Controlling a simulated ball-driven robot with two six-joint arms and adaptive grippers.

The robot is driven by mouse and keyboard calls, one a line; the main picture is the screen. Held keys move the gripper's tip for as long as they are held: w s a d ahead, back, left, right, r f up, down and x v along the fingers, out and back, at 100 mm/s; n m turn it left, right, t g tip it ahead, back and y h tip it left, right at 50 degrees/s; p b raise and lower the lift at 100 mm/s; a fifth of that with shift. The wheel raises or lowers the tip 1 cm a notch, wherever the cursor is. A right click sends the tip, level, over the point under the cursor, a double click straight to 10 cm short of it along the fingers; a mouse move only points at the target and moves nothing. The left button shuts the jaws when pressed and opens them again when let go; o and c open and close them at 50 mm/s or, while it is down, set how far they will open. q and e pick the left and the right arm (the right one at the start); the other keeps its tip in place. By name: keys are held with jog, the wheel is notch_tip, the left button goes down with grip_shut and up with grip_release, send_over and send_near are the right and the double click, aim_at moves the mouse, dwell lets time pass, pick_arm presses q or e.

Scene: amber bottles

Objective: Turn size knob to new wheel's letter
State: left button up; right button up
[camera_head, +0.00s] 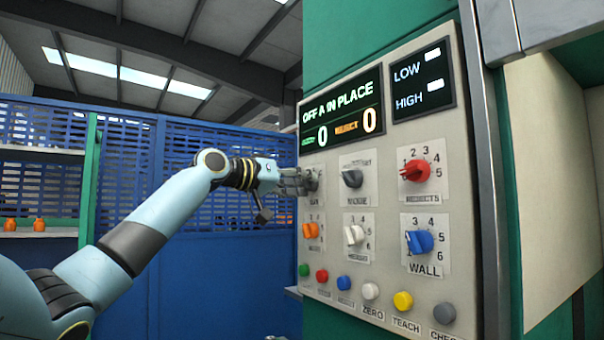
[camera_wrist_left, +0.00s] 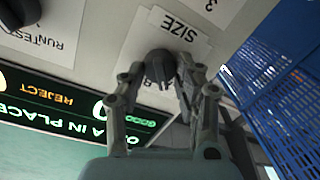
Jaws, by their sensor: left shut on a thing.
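The size knob (camera_wrist_left: 160,68) is dark grey and sits on a white plate marked SIZE (camera_wrist_left: 180,28), upside down in the left wrist view. My left gripper (camera_wrist_left: 165,72) has its fingers on either side of this knob and is shut on it. In the head view my left gripper (camera_head: 304,181) reaches the upper left knob of the panel (camera_head: 400,250) and mostly covers it. The letter the knob points to is hidden. The display (camera_head: 341,113) reads "OFF A IN PLACE", with two zeros below. My right gripper is not in view.
Close by are a dark grey knob (camera_head: 352,178), a red knob (camera_head: 414,170), an orange knob (camera_head: 311,230), a white knob (camera_head: 354,235) and a blue knob (camera_head: 419,242). Several push buttons line the panel's bottom. A blue mesh fence (camera_head: 225,255) stands behind my arm. Amber bottles (camera_head: 39,225) stand on a shelf at left.

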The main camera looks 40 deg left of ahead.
pick_arm(q)
jog(key=shift+r+n+p, duration=0.1)
jog(key=shift+n+p, duration=0.25)
jog(key=shift+n, duration=0.15)
jog(key=o, duration=1.1)
jog(key=shift+a, duration=0.1)
jog(key=shift+o, duration=0.2)
jog(key=shift+s+a, duration=0.15)
jog(key=shift+s, duration=0.1)
jog(key=v, duration=0.7)
